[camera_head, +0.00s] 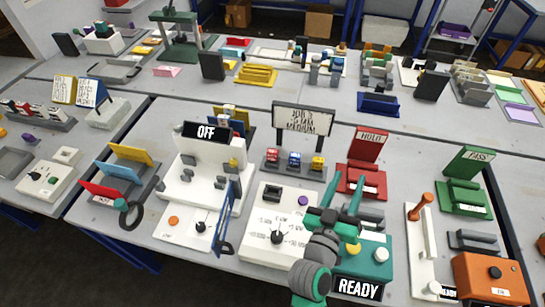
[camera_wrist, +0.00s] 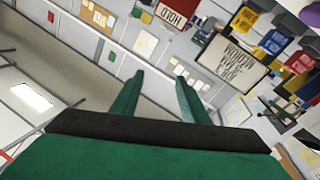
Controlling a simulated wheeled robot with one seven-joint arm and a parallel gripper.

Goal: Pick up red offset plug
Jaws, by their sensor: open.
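The red offset plug (camera_head: 272,155) stands at the left end of a row on a grey holder (camera_head: 290,169), beside a blue plug (camera_head: 294,158) and a yellow plug (camera_head: 317,162).
A job sign (camera_head: 303,121) stands behind the plugs. A red HOLD tray (camera_head: 361,184) is close beyond my fingers. A white dial panel (camera_head: 262,222) lies in front of the row, and the white OFF machine (camera_head: 205,180) stands to its left. A teal READY box (camera_head: 372,262) is beside my arm.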

